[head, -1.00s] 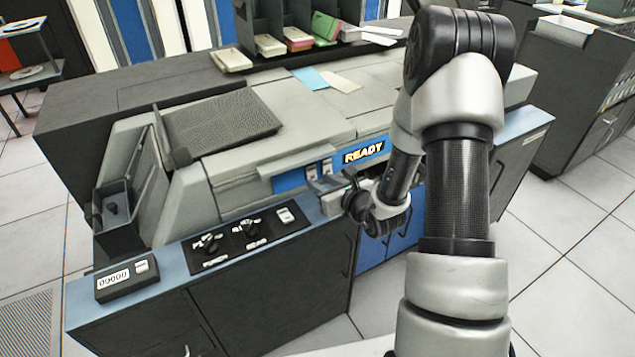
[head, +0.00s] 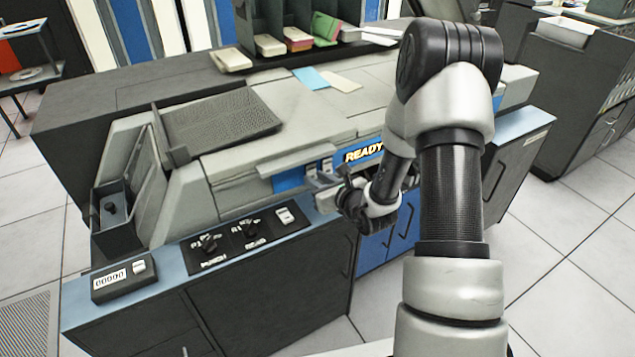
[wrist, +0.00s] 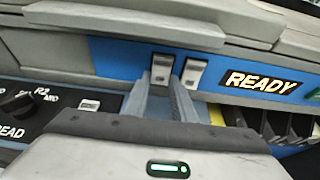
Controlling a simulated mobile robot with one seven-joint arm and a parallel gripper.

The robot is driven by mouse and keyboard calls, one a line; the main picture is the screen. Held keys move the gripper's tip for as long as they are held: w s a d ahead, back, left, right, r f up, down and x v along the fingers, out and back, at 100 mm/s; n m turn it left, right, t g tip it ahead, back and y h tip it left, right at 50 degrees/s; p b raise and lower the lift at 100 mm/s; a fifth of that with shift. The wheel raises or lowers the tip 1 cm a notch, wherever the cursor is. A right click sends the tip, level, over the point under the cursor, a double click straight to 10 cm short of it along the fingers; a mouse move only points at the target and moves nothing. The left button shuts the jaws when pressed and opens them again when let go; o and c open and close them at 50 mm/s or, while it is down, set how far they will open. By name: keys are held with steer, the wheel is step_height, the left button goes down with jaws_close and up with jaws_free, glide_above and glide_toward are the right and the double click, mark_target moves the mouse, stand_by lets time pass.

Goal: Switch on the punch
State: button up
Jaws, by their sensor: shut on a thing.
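The punch is a grey and blue machine with a lit READY sign (head: 362,152) on its blue front strip. The sign is fully visible in the wrist view (wrist: 261,82). Left of the sign are two small pale switches, a left switch (wrist: 161,68) and a right switch (wrist: 193,73). My gripper (wrist: 168,88) has its fingertips at the left switch, close together and shut on it, as far as shows. In the head view my gripper (head: 322,190) is at the blue strip below the switches, and the contact is hard to see there. The fingers partly hide the left switch's lower end.
A black panel (head: 228,258) with two knobs and a pale switch sits to the left on the blue ledge. A counter box (head: 122,279) stands at the ledge's left end. A card hopper (head: 222,125) is above. The floor in front is clear.

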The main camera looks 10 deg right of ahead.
steer(key=shift+f+b, duration=0.7)
steer(key=shift+b, duration=0.2)
steer(key=t+b, duration=0.1)
steer(key=b, duration=0.2)
steer(key=shift+f+t, duration=0.1)
steer(key=shift+t, duration=0.2)
steer(key=shift+t+y+b, duration=0.4)
steer(key=shift+b, duration=0.35)
steer(key=shift+r, duration=0.35)
steer(key=o, duration=0.8)
